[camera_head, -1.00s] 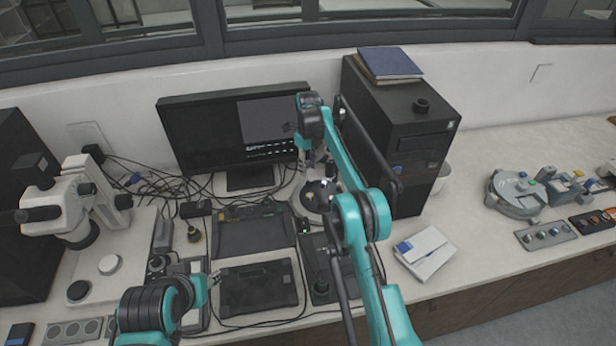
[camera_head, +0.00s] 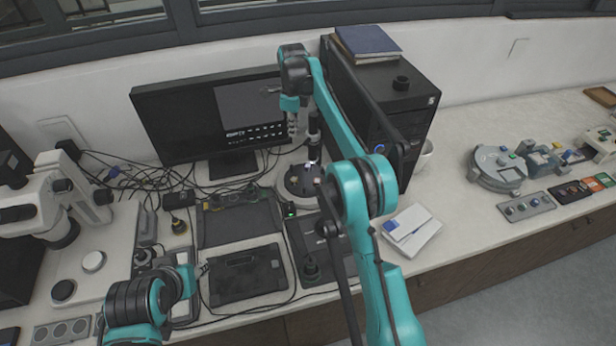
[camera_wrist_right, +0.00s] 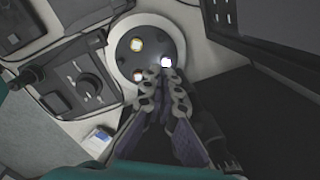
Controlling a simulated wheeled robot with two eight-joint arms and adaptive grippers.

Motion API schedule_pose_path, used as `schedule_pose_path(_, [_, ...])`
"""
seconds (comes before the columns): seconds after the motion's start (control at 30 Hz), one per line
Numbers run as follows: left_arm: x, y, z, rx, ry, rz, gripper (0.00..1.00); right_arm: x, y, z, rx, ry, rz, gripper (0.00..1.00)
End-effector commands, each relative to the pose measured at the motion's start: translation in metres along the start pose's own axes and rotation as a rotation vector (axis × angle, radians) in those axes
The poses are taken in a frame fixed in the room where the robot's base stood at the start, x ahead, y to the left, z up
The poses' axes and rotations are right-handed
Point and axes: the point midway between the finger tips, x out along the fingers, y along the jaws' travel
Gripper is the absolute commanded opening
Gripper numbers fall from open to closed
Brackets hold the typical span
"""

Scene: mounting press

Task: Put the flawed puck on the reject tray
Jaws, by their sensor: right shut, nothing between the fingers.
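My right gripper (camera_head: 292,128) is shut and empty, pointing down above a round grey device with a dark top (camera_head: 299,184), in front of the monitor. In the right wrist view, the closed fingers (camera_wrist_right: 160,75) overlap the near edge of that dark round top (camera_wrist_right: 141,35). A bright white spot, a yellowish round spot and an orange-brown one show on it. I cannot tell which thing is the flawed puck. A brown shallow tray (camera_head: 603,96) lies at the far right; I cannot tell whether it is the reject tray. My left gripper (camera_head: 204,268) is small and partly hidden near the keypad.
The monitor (camera_head: 205,125) and black computer tower (camera_head: 385,105) stand close to my right arm. A white microscope (camera_head: 50,200) is at the left. A white box (camera_head: 411,228) lies right of my right arm.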

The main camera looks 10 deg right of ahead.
Motion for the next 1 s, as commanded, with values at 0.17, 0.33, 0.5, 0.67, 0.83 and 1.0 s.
schedule_pose_path(0.17, [0.009, 0.000, 0.006, 0.000, 0.000, 0.000, 0.40, -0.049, 0.032, -0.032, -0.327, -0.033, -0.081, 0.00])
schedule_pose_path(0.33, [0.015, 0.000, 0.011, 0.000, 0.000, 0.000, 0.40, -0.079, 0.076, -0.067, -0.645, -0.036, -0.169, 0.00])
schedule_pose_path(0.5, [0.021, 0.000, 0.015, 0.000, 0.000, 0.000, 0.40, -0.090, 0.131, -0.108, -0.958, -0.011, -0.262, 0.00])
schedule_pose_path(0.67, [0.026, 0.000, 0.018, 0.000, 0.000, 0.000, 0.40, -0.085, 0.178, -0.141, -1.206, 0.031, -0.336, 0.00])
schedule_pose_path(0.83, [0.028, 0.000, 0.020, 0.000, 0.000, 0.000, 0.40, -0.074, 0.210, -0.163, -1.372, 0.070, -0.385, 0.00])
schedule_pose_path(1.0, [0.030, 0.000, 0.022, 0.000, 0.000, 0.000, 0.40, -0.061, 0.236, -0.180, -1.492, 0.103, -0.418, 0.00])
